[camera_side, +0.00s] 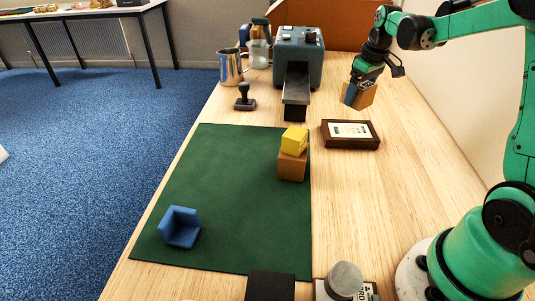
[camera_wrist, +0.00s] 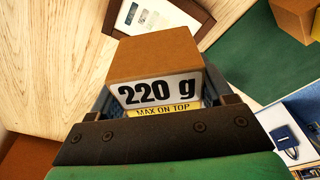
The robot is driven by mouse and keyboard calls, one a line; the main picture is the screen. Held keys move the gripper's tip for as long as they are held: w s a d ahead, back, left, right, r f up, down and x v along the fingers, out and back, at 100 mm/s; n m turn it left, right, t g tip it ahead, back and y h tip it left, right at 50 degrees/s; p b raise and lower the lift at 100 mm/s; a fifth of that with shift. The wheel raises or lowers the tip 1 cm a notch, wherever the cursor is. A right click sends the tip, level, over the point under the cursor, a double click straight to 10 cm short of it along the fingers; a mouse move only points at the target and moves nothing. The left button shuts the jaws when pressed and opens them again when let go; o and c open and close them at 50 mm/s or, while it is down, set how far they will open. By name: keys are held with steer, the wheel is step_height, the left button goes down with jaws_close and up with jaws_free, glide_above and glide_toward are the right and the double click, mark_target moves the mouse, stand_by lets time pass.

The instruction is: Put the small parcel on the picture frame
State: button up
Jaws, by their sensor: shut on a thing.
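My gripper (camera_side: 357,88) is shut on the small parcel (camera_side: 363,96), a brown box. In the wrist view the parcel (camera_wrist: 155,60) sits between the jaws and shows a label reading "220 g" and a yellow strip reading "MAX ON TOP". The parcel is held tilted above the table, behind the picture frame in the side view. The picture frame (camera_side: 369,143) lies flat on the wooden table, with a brown border and a white print. It shows partly in the wrist view (camera_wrist: 119,18), beyond the parcel and apart from it.
A green mat (camera_side: 215,190) holds a brown box (camera_side: 291,167) with a yellow block (camera_side: 294,140) on top, and a blue corner-shaped piece (camera_side: 180,227). A stamp (camera_side: 245,98), a metal jug (camera_side: 230,68) and a blue-grey machine (camera_side: 299,62) stand left of the gripper. Wood right of the frame is clear.

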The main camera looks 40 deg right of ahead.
mark_target(365, 86)
steer(key=shift+f, duration=3.6)
steer(key=shift+f, duration=0.15)
steer(key=o, duration=1.4)
steer(key=r, duration=0.4)
steer(key=s+r, duration=0.1)
steer(key=r, duration=0.6)
steer(key=shift+s+r, duration=0.35)
steer(key=shift+a+r, duration=0.2)
steer(key=shift+r, duration=0.05)
steer(key=s+a+t, duration=0.1)
steer(key=s+a, duration=0.1)
steer(key=a, duration=0.4)
steer(key=s+a+f+t, duration=0.1)
steer(key=s+a+t, duration=0.1)
steer(key=a, duration=0.5)
steer(key=s+a+t, duration=0.2)
steer(key=a, duration=0.4)
steer(key=shift+s+a+f, duration=0.2)
steer(key=shift+s+a, duration=0.05)
